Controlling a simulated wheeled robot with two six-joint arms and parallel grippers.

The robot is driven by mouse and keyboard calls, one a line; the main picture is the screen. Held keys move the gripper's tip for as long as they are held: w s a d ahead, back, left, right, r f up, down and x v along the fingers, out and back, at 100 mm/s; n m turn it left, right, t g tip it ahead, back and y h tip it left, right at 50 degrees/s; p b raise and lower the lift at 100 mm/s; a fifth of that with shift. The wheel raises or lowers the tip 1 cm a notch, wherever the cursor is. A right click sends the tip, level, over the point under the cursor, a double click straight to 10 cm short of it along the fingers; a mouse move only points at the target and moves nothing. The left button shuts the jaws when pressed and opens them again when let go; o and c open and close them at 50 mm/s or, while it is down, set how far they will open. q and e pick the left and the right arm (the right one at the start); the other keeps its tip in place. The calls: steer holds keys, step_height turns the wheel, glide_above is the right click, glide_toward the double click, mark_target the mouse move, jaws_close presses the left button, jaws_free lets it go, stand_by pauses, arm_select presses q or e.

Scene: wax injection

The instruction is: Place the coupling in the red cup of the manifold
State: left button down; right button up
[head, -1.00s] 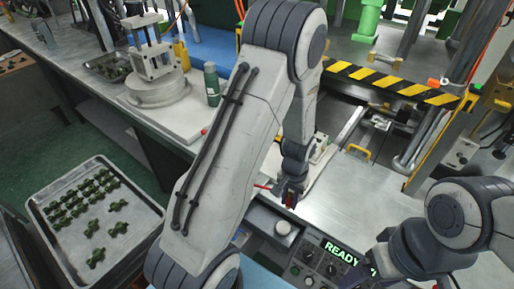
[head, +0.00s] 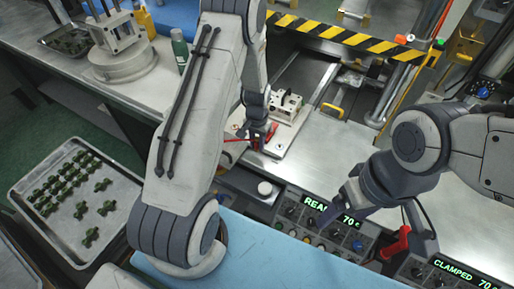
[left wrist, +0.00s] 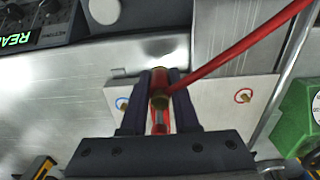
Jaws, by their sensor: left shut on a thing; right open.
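The coupling (left wrist: 159,88) is a small red and brass piece with a red hose (left wrist: 240,50) running from it to the upper right in the left wrist view. My left gripper (head: 262,140) is shut on it; the gripper also shows in the left wrist view (left wrist: 160,100). Behind the fingers lies a pale plate (left wrist: 205,98), apparently the manifold, with a red ring (left wrist: 243,95) right of the fingers and a blue ring (left wrist: 122,103) left of them. The coupling appears between the rings; its height above the plate is unclear. My right gripper (head: 342,212) is open and empty over the control panel.
The control panel (head: 305,222) lies in front of the steel deck (head: 345,155). A red lever handle (head: 397,243) stands near my right gripper. A striped barrier (head: 345,38) crosses the back. A tray (head: 110,240) of green parts is at the left.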

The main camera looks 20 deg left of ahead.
mark_target(257, 156)
arm_select(q)
steer(key=shift+f+p, duration=0.6)
steer(key=shift+f, duration=1.25)
steer(key=shift+f, duration=0.15)
steer(key=c, duration=0.7)
jaws_free()
steer(key=shift+o, duration=0.2)
